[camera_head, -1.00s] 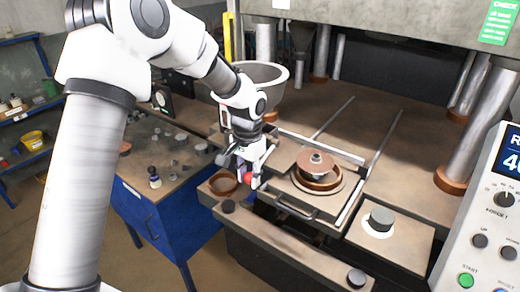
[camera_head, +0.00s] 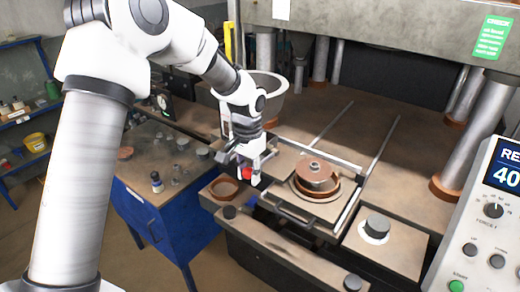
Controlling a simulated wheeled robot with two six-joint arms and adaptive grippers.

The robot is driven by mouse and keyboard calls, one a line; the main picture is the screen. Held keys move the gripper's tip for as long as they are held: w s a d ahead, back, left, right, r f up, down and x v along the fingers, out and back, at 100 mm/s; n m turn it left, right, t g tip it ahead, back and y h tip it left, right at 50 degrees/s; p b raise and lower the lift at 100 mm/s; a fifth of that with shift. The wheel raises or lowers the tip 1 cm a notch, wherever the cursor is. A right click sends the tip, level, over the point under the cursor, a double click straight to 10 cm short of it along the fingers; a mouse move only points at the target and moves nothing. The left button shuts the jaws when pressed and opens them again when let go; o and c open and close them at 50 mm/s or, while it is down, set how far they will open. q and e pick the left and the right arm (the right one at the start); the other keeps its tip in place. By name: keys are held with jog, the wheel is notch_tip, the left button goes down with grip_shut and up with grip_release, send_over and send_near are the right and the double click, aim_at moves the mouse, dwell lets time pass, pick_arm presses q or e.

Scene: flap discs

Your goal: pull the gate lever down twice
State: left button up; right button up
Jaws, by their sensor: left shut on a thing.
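The gate lever shows as a red knob (camera_head: 247,174) at the front left of the press, below the hopper bowl (camera_head: 268,92). My left gripper (camera_head: 249,175) comes down from above and is shut on the red knob. Its fingers and wrist hide most of the lever's stem. A brown ring-shaped cup (camera_head: 224,189) sits just left of the knob, on the press's front ledge. My right gripper is not in view.
A sliding tray (camera_head: 310,208) with a handle holds a round mould with a brown disc (camera_head: 317,172). A control panel (camera_head: 490,220) stands at right. A blue workbench (camera_head: 165,225) with small parts is at left. Thick columns (camera_head: 475,130) stand at the right back.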

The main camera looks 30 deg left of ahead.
pick_arm(q)
jog(key=shift+w+r+p, duration=0.1)
jog(key=shift+r+p, duration=0.3)
jog(key=shift+r, duration=0.65)
jog(key=shift+w+r, duration=0.1)
jog(key=shift+r, duration=3.3)
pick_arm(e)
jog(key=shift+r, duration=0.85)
